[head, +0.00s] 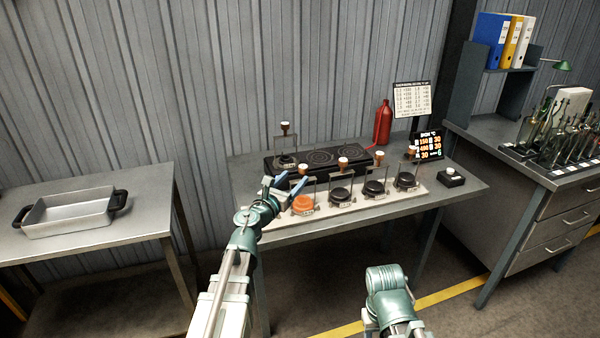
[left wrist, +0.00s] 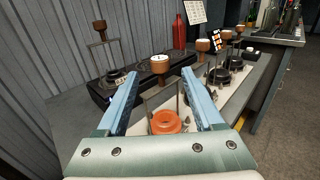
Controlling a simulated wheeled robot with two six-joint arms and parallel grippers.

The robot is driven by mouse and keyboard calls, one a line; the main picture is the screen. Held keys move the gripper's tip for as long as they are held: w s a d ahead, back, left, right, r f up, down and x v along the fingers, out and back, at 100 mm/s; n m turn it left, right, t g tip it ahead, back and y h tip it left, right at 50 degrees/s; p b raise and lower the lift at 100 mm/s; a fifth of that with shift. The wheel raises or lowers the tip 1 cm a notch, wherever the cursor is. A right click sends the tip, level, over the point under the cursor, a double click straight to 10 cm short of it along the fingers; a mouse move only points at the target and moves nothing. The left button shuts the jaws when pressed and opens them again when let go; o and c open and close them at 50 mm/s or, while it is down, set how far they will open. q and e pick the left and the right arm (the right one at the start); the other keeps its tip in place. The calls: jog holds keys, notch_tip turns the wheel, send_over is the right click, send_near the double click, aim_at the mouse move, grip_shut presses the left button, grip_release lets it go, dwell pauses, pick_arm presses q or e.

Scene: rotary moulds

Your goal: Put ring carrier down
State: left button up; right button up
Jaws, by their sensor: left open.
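A ring carrier with an orange ring (head: 303,204) stands upright at the left end of a white strip (head: 352,204) on the middle table. Its wire frame rises to a brown knob with a white top. My left gripper (head: 279,186) is open and empty beside this carrier. In the left wrist view the carrier's knob (left wrist: 159,65) appears between the two blue fingertips (left wrist: 160,75), with the orange ring (left wrist: 165,122) below; I see no contact. Several carriers with dark rings (head: 341,195) stand along the strip to the right. My right gripper is not visible; only its arm shows.
Another carrier (head: 286,160) stands on the left of a black hotplate (head: 320,157) behind the strip. A red bottle (head: 383,123), a display (head: 427,147) and a small black box (head: 451,177) are at the right. A metal pan (head: 68,213) sits on the left table.

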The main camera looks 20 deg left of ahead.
pick_arm(q)
jog(key=s, duration=0.2)
jog(key=s+a, duration=0.1)
jog(key=s, duration=0.1)
jog(key=shift+s, duration=0.4)
jog(key=shift+w, duration=0.1)
jog(key=s+d+f+n+g+y, duration=0.25)
jog(key=f+n, duration=0.25)
jog(key=n, duration=0.5)
jog(key=s+d+f+n+g+y, duration=0.25)
jog(key=f+n+g, duration=0.2)
jog(key=n, duration=0.45)
jog(key=s+d+f+n+g+y, duration=0.25)
jog(key=f+n, duration=0.35)
jog(key=n, duration=0.4)
jog(key=s+d+f+n+g+h, duration=0.1)
jog(key=s+d+f+n+g, duration=0.1)
jog(key=s+d, duration=0.4)
jog(key=s+d+f+n+g+h, duration=0.2)
jog(key=s+d+f+n+g, duration=0.1)
jog(key=s, duration=0.8)
jog(key=d+f+g, duration=0.1)
jog(key=d+g, duration=0.1)
jog(key=g, duration=0.1)
jog(key=shift+s+d+f, duration=0.15)
jog(key=shift+d+f, duration=0.05)
jog(key=shift+d, duration=0.15)
